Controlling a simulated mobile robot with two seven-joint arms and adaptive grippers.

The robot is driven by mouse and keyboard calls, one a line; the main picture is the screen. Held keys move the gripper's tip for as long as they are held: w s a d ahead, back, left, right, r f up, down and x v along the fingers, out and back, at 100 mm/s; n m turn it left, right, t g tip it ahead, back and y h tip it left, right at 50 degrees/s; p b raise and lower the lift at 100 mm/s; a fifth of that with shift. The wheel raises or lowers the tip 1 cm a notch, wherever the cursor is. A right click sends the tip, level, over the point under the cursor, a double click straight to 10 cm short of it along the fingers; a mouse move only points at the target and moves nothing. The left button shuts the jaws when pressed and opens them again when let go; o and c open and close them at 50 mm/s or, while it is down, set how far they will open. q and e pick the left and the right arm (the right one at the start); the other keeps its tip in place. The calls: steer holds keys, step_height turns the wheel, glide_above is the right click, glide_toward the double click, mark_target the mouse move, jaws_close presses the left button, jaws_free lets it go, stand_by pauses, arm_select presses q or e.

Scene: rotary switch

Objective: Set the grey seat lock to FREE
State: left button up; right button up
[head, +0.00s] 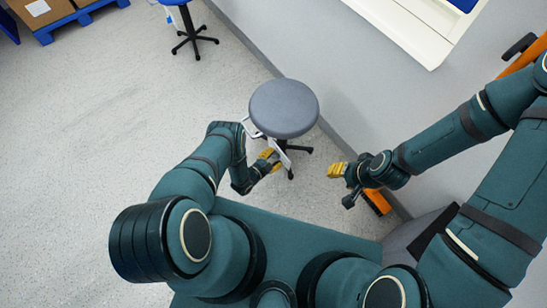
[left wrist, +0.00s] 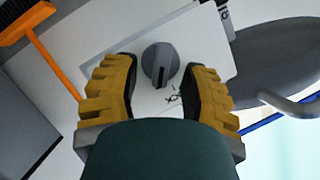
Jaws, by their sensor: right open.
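The grey stool (head: 284,108) stands beside the wall, with a white plate (head: 252,129) at its left edge. In the left wrist view, a dark grey round knob (left wrist: 160,62) sits on a white plate (left wrist: 128,45). Its dark pointer line faces down in the picture, and small dark marks lie below and right of it. My left gripper (left wrist: 161,72) is open, one yellow finger on each side of the knob, with gaps showing. It is beside the stool in the head view (head: 268,160). My right gripper (head: 342,186) is open and empty, right of the stool.
A blue stool (head: 184,4) and boxes on a blue pallet (head: 52,33) are at the back left. The wall (head: 350,75) runs along the right. An orange-handled broom (left wrist: 45,55) shows in the left wrist view. The floor at left is clear.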

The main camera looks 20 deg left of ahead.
arm_select(q)
steer(key=shift+r, duration=0.1)
step_height(320, 180, up, 10)
stand_by(0.7)
